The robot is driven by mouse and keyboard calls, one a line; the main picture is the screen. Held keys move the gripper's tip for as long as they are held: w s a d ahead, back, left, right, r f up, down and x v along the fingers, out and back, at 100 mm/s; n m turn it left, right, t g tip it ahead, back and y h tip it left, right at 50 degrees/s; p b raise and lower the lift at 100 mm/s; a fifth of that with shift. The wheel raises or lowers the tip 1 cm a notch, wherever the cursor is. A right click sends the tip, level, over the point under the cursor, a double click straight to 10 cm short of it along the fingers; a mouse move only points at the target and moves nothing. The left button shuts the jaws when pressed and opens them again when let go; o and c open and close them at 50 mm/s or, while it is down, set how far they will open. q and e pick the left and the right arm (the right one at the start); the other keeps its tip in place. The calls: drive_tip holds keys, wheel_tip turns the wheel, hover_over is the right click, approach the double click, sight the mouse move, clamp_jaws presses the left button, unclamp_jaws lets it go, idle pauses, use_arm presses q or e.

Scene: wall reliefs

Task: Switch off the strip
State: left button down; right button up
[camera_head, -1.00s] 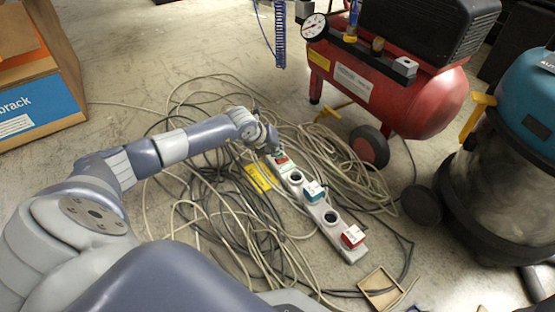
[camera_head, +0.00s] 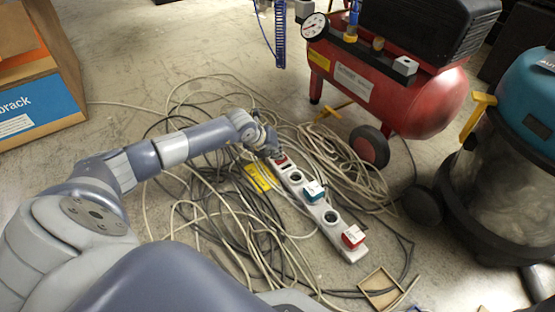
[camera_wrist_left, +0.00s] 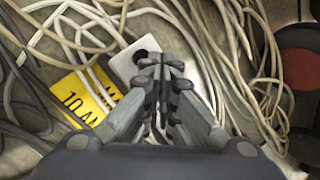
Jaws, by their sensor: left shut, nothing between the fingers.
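The white power strip (camera_head: 322,216) lies slantwise on the floor among cables. It carries open round sockets, a teal plug (camera_head: 314,190) near its middle and a red plug (camera_head: 353,236) at its near end. A small red part (camera_head: 280,160) shows at its far end, beside my left gripper (camera_head: 274,152). In the left wrist view, my left gripper (camera_wrist_left: 160,68) is shut and empty over the white end of the strip (camera_wrist_left: 124,66). The fingers hide part of that end, so the switch's position and any contact cannot be told. My right gripper is not in view.
Loose grey and beige cables (camera_head: 217,207) surround the strip. A yellow label (camera_head: 258,178) lies beside it. A red compressor (camera_head: 385,85) stands behind, a teal vacuum (camera_head: 515,150) at right, a cardboard box (camera_head: 40,75) at left. A small wooden tray (camera_head: 365,292) lies in front.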

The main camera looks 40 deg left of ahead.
use_arm(q)
drive_tip(key=shift+r, duration=0.1)
drive_tip(key=shift+w+r+p, duration=0.2)
drive_tip(key=shift+r+p, duration=0.55)
drive_tip(key=shift+p, duration=0.1)
drive_tip(key=r+p, duration=0.3)
drive_tip(key=w+r+p, duration=0.1)
drive_tip(key=r, duration=0.1)
drive_tip(key=shift+d, duration=0.25)
drive_tip(key=shift+f, duration=0.1)
